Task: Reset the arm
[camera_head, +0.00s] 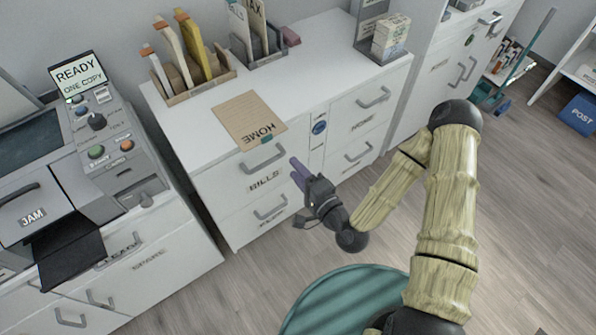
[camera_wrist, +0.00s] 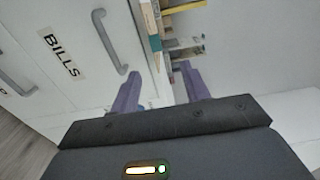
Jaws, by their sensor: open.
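My gripper (camera_head: 298,172) is open and empty in front of the white cabinet, near the BILLS drawer (camera_head: 228,187). Its purple fingers show apart in the wrist view (camera_wrist: 160,90), with nothing between them. In that view the BILLS drawer's front (camera_wrist: 88,50) and handle are to the left of the fingers. My arm is bent, reaching from the right of the head view down to the gripper. The drawer looks shut.
A tan HOME folder (camera_head: 246,116) lies on the cabinet top (camera_head: 310,85), near its front edge. File holders (camera_head: 205,85) stand behind it. A grey copier (camera_head: 105,140) is at left. Wooden floor (camera_head: 240,290) lies open in front. A blue POST bin (camera_head: 579,112) is at far right.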

